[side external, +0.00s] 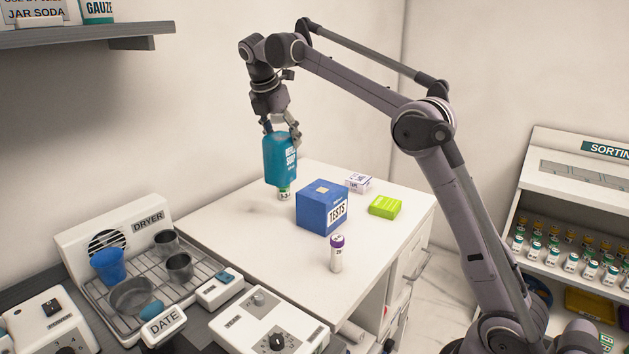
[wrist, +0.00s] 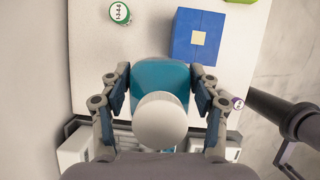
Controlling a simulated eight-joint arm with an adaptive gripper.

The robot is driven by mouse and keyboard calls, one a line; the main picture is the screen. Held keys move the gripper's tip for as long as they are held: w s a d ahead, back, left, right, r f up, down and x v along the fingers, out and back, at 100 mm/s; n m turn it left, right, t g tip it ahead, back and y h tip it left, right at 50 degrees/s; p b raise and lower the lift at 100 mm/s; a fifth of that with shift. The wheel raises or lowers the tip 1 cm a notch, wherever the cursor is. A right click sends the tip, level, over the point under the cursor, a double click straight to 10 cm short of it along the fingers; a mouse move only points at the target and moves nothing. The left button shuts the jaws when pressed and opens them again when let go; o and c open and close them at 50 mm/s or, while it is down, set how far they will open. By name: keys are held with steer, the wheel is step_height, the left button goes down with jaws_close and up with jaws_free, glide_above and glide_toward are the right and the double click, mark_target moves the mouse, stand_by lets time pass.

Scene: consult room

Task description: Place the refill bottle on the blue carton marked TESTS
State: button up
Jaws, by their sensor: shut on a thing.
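The refill bottle (side external: 279,160) is teal with white lettering. My gripper (side external: 282,130) is shut on its upper part and holds it roughly upright, to the left of the blue carton and seemingly above the table. In the wrist view the bottle (wrist: 160,74) is between both fingers (wrist: 161,97), its round white top towards the camera. The blue carton marked TESTS (side external: 312,212) stands on the white table, its top bare but for a small beige square. In the wrist view the carton (wrist: 184,45) is ahead and to the right of the bottle.
A green-and-white vial (side external: 284,193) shows just below the bottle; it also shows in the wrist view (wrist: 119,13). A purple-capped vial (side external: 336,256) stands in front of the carton. A drying rack (side external: 205,272) is front left.

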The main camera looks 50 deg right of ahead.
steer(key=s+d+r+m, duration=0.1)
steer(key=s+d+r, duration=0.3)
steer(key=s+d, duration=0.35)
steer(key=s+d+r, duration=0.3)
steer(key=s+d, duration=0.4)
steer(key=s, duration=0.2)
steer(key=w+a+f, duration=0.6)
steer(key=w+f, duration=0.3)
steer(key=f, duration=0.1)
steer(key=shift+f, duration=0.3)
steer(key=shift+w+f, duration=0.1)
steer(key=shift+f, duration=0.05)
steer(key=o, duration=1.7)
